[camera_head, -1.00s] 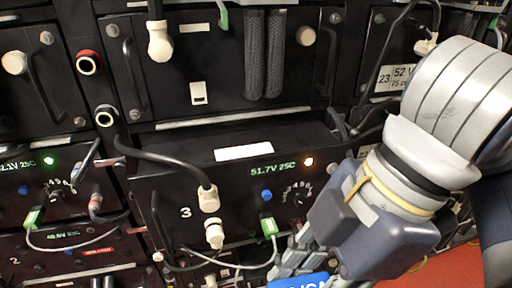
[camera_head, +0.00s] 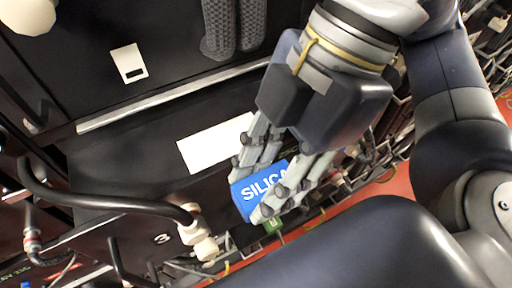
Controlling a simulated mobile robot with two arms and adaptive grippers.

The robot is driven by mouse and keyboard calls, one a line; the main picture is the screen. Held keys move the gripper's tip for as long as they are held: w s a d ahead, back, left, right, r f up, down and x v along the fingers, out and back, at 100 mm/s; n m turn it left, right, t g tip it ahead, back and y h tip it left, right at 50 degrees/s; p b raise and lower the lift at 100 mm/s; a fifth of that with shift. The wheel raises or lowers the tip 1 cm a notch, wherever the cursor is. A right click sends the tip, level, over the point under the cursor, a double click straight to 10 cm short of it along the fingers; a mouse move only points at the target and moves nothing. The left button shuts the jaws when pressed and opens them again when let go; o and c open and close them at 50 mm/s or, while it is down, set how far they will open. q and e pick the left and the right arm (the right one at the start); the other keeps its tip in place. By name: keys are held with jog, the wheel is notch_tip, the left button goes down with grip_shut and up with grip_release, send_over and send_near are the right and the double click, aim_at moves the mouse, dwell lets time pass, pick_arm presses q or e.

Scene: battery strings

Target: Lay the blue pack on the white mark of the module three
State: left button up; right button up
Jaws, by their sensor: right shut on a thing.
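The blue pack (camera_head: 249,192), with white lettering, is held between the fingers of my right gripper (camera_head: 262,190). The gripper is shut on it. The white mark (camera_head: 217,144) is a plain white rectangle on the black top of module three (camera_head: 115,188). The pack shows to the lower right of the mark, near the module's front edge, and does not cover it. I cannot tell the pack's height above the module. The module's front carries the number 3; its display is hidden behind the pack and gripper. My left gripper is not in view.
A black cable (camera_head: 105,203) arches over the module's left front to a white connector (camera_head: 195,232). A black unit with a small white label (camera_head: 129,63) and grey mesh handles (camera_head: 218,30) stands behind and above. The red floor (camera_head: 393,190) shows at right.

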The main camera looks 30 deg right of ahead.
jog(key=shift+s, duration=0.25)
jog(key=shift+w+d, duration=0.1)
jog(key=shift+w, duration=0.1)
jog(key=w+p, duration=0.1)
jog(key=w, duration=0.7)
jog(key=shift+r, duration=0.1)
jog(key=w+p, duration=0.1)
jog(key=w, duration=0.3)
jog(key=shift+w+a, duration=0.1)
jog(key=shift+a, duration=0.1)
jog(key=shift+f+b, duration=0.45)
jog(key=shift+f, duration=0.5)
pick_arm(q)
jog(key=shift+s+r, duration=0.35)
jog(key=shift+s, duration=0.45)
pick_arm(e)
jog(key=shift+f, duration=0.5)
